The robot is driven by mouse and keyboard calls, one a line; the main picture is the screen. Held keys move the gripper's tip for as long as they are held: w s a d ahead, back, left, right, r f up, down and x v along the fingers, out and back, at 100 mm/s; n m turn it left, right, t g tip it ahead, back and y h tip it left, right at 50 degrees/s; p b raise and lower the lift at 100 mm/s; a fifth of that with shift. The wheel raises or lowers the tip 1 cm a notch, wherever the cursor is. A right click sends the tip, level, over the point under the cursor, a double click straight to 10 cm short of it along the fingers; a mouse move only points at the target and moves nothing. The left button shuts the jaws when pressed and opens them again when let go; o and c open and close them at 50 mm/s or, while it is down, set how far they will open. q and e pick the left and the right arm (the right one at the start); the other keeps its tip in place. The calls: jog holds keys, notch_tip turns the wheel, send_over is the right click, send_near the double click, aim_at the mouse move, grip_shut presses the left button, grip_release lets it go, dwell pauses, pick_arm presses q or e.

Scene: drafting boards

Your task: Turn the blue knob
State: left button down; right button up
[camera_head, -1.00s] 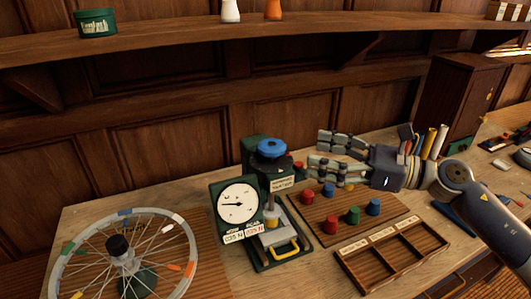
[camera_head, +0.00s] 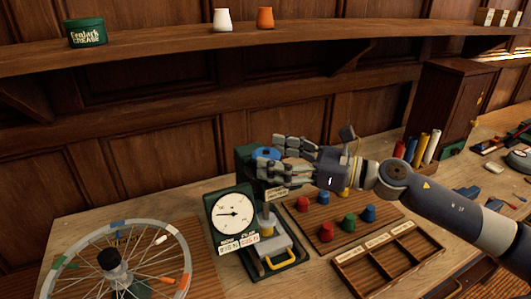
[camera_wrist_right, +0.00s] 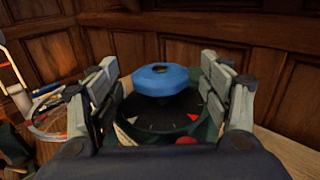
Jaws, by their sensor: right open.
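The blue knob (camera_head: 266,153) sits on top of the dark green press-like device (camera_head: 222,238) with a round white dial (camera_head: 233,213). In the head view my right gripper (camera_head: 268,164) is at the knob and hides part of it. In the right wrist view the blue knob (camera_wrist_right: 161,81) stands between the two fingers of my right gripper (camera_wrist_right: 165,95), with a gap on each side. The gripper is open and does not appear to touch it. Below the knob is a dark disc with red and white marks (camera_wrist_right: 160,116). My left gripper is not in view.
A wooden board (camera_head: 381,213) with several red, blue and green pegs lies right of the device. A compartment tray (camera_head: 349,280) is in front of it. A spoked wheel (camera_head: 176,243) is at left. A shelf (camera_head: 170,38) runs above.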

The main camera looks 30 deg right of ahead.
jog(key=shift+p+x, duration=0.35)
jog(key=shift+x, duration=0.85)
jog(key=c, duration=1.1)
